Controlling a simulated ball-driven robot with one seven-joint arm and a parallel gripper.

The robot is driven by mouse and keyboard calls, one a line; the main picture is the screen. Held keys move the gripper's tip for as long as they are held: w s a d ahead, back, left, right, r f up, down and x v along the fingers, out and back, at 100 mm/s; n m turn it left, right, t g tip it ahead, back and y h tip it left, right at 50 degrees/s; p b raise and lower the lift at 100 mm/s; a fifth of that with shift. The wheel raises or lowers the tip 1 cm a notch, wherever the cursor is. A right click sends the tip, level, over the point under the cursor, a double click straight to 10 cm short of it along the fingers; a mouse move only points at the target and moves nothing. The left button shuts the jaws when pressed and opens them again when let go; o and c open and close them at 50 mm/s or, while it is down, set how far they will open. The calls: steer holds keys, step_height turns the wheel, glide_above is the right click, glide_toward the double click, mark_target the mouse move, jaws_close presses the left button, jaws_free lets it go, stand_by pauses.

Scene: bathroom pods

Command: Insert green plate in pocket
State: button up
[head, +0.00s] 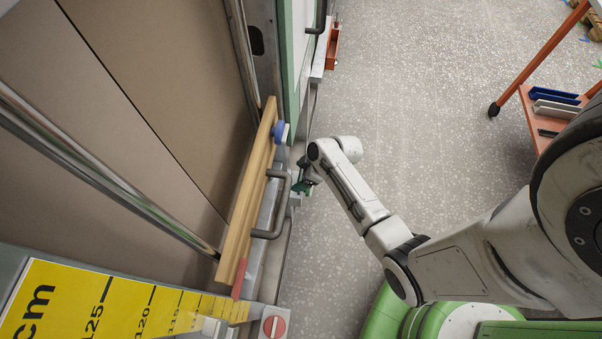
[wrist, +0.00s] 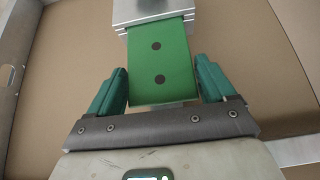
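The green plate (wrist: 162,65), with two dark dots, is in the wrist view between the two green fingers of my gripper (wrist: 162,85). The plate's far end meets a silver metal block (wrist: 158,7), which looks like the pocket. Whether that end is inside or only against it I cannot tell. In the head view my gripper (head: 305,184) is small and partly hidden, beside the wall unit's metal edge.
A wooden rail (head: 246,205) and a dark curved handle (head: 271,234) are close left of my gripper. A yellow measuring scale (head: 75,300) lies at lower left. An orange trolley (head: 535,110) stands at upper right. The speckled floor (head: 420,90) between is clear.

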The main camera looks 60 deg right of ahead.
steer(key=shift+o, duration=1.4)
steer(key=v, duration=1.1)
steer(key=shift+p, duration=0.3)
steer(key=shift+f, duration=0.1)
